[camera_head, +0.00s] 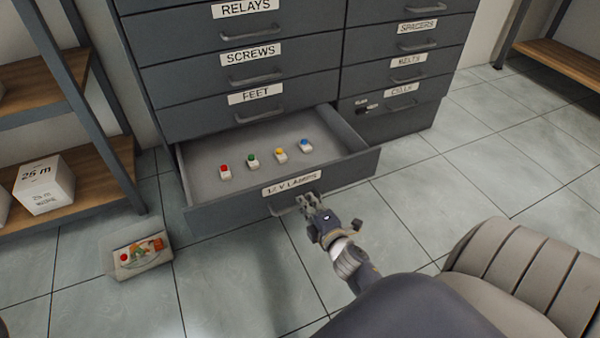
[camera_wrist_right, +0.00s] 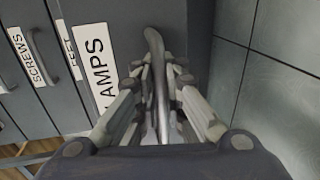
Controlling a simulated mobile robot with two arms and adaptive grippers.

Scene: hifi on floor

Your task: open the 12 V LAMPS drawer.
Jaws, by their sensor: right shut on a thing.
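The 12 V LAMPS drawer (camera_head: 235,207) is the bottom left drawer of the dark grey cabinet in the head view. It stands pulled out, its inside showing. Several small lamps with red, green, yellow and blue tops sit in it, such as the green one (camera_head: 253,160). My right gripper (camera_head: 309,203) is at the drawer's front, shut on its handle (camera_head: 284,209). In the right wrist view the handle (camera_wrist_right: 154,45) runs between the fingers, beside the label (camera_wrist_right: 92,68). The gripper hides part of the handle. My left gripper is not in view.
The FEET drawer (camera_head: 220,114) above is closed. A shelf (camera_head: 92,178) with a white "25 m" box (camera_head: 45,183) stands at the left. A small box with coloured items (camera_head: 138,253) lies on the floor. A ribbed seat-like thing (camera_head: 520,270) is at lower right. Tiled floor (camera_head: 470,165) is clear at right.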

